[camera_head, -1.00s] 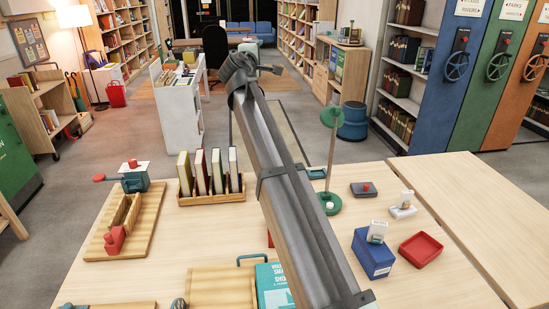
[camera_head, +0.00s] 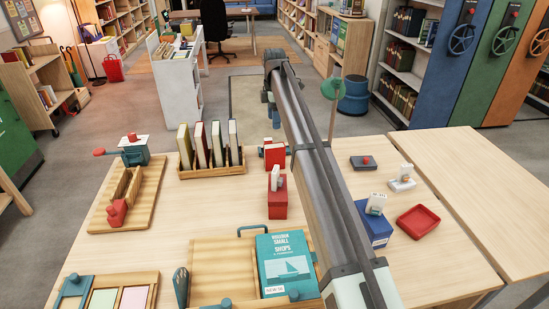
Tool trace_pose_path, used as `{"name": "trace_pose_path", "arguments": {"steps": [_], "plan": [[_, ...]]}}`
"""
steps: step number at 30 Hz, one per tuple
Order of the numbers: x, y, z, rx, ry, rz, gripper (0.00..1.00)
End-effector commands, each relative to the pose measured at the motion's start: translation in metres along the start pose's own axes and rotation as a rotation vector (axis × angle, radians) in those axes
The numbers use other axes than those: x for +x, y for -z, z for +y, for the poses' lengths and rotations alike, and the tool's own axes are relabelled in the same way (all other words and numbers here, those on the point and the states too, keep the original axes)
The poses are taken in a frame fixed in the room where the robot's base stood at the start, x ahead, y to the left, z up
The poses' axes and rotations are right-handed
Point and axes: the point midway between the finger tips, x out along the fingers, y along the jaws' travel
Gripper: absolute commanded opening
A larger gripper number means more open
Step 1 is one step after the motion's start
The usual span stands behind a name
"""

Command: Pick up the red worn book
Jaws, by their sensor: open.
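A wooden rack (camera_head: 212,172) on the far left part of the table holds several upright books. Their pale page edges show most, with thin dark covers between them. One book with a dark reddish cover (camera_head: 208,150) stands near the middle of the rack, but I cannot tell whether it is worn. A small red thing (camera_head: 274,155) stands right of the rack, partly hidden by my arm; I cannot tell what it is. My arm crosses the picture from the bottom right to the upper middle. I cannot make out my gripper's fingertips.
A red box (camera_head: 277,205) and a blue box (camera_head: 374,226), each with a small white-topped thing, flank my arm. A red tray (camera_head: 418,221) lies right. A teal book (camera_head: 285,265) lies on a wooden board (camera_head: 215,262) in front. The right table (camera_head: 490,185) is bare.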

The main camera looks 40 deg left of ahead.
Motion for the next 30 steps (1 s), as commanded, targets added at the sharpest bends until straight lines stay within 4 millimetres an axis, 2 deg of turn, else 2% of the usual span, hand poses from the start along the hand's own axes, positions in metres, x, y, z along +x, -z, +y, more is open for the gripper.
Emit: {"name": "trace_pose_path", "arguments": {"steps": [15, 23, 30], "plan": [[0.074, 0.0, 0.0, 0.003, -0.002, -0.002, 0.67], [0.087, -0.001, 0.001, 0.003, -0.003, -0.003, 0.67], [0.117, -0.002, 0.002, 0.003, -0.002, -0.003, 0.67]]}}
